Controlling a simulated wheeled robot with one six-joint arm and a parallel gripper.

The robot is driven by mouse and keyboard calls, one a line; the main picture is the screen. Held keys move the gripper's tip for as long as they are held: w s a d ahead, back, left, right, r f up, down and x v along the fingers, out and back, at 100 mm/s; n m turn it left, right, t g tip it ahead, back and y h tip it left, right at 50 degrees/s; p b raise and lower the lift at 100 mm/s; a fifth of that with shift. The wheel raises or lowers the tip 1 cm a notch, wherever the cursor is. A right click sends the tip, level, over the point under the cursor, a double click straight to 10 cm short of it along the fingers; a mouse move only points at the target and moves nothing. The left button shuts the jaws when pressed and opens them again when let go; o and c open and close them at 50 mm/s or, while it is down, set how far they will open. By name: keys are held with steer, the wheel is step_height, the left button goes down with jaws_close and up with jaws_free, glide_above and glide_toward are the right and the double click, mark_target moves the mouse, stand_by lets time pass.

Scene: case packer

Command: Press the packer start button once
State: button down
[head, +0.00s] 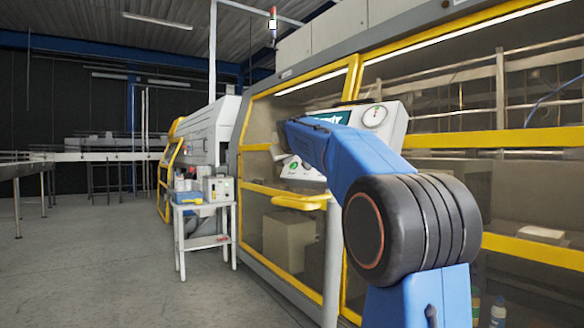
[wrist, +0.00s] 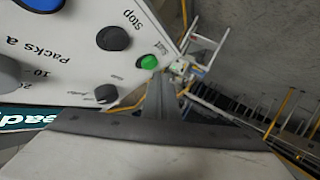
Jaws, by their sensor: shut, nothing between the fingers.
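The green start button (wrist: 149,62) is on the white control panel (wrist: 75,60) in the wrist view, with small text beside it. My gripper (wrist: 166,78) is shut and empty. Its fingertips appear just right of and below the green button in that view; I cannot tell whether they touch it. A black button marked Stop (wrist: 113,38) is to the left of the green one. In the head view the panel (head: 393,122) is partly hidden behind my blue arm, and a green spot (head: 292,164) shows beside my gripper (head: 280,152).
A small white cart (head: 205,207) with items is at left. The floor (head: 90,260) at left is clear.

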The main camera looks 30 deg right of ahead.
steer(key=shift+d+f, duration=0.1)
steer(key=shift+d, duration=0.1)
steer(key=shift+w+d+f, duration=0.1)
steer(key=shift+d, duration=0.1)
steer(key=shift+w+d+f, duration=0.1)
steer(key=shift+d+f, duration=0.1)
steer(key=shift+d, duration=0.1)
stand_by(1.1)
steer(key=shift+s+a+r, duration=0.2)
steer(key=shift+a+r, duration=0.2)
steer(key=shift+a, duration=0.25)
steer(key=shift+a, duration=0.1)
steer(key=a, duration=0.1)
steer(key=a+r, duration=0.1)
steer(key=s+a+r, duration=0.1)
steer(key=a, duration=0.1)
steer(key=shift+s+r, duration=0.1)
steer(key=shift+r, duration=0.15)
stand_by(0.4)
stand_by(0.7)
